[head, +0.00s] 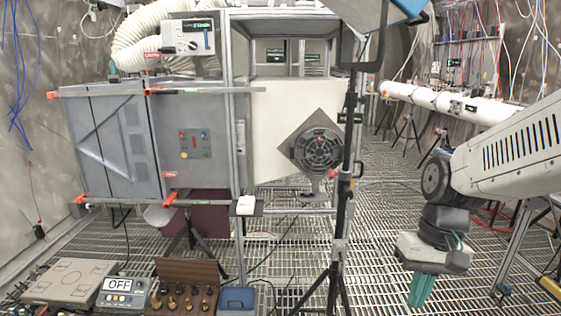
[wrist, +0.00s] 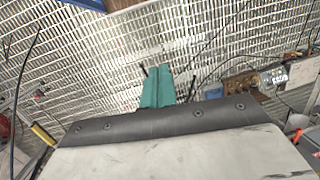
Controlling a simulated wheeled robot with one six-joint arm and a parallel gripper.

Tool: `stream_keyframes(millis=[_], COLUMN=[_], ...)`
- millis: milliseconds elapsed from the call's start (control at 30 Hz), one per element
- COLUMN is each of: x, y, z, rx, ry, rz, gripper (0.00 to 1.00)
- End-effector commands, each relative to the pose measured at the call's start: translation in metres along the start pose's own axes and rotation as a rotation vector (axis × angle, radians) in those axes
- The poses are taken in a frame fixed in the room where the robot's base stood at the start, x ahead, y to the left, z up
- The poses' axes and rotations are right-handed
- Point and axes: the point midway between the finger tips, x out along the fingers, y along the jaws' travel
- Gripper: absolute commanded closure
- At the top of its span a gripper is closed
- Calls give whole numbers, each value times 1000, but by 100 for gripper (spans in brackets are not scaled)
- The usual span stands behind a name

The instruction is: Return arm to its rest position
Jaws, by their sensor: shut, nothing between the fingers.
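My arm reaches in from the right edge of the head view. My gripper (head: 419,291) hangs down from it over the grating floor, with its green fingers together and nothing between them. In the wrist view my gripper (wrist: 157,88) shows the same green fingers side by side, pointing at the grating. The gripper touches nothing that I can see.
A black tripod stand (head: 338,245) stands left of the gripper. A grey cabinet (head: 112,140) and a panel with a round fan (head: 316,148) are further left. A weight box (head: 185,288) and a scale (head: 122,286) sit at lower left. White pipe (head: 450,103) runs behind the arm. Open grating surrounds the gripper.

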Motion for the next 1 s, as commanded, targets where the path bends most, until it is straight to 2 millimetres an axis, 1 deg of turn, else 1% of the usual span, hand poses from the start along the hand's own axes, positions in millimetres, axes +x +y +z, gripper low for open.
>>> stream_keyframes(millis=[33,100,200,300,400,500,633,1000], x=[-10,-20,-30,-38,-45,-52,-59,-60], y=[2,7,14,19,22,21,18,18], z=[21,47,80,105,121,129,132,132], rx=[-4,-7,-13,-24,-38,-45,-50,-50], ry=[12,21,50,97,157,212,252,256], rz=[22,54,96,128,146,146,144,144], gripper=[100,100,100,100,100,100,100,100])
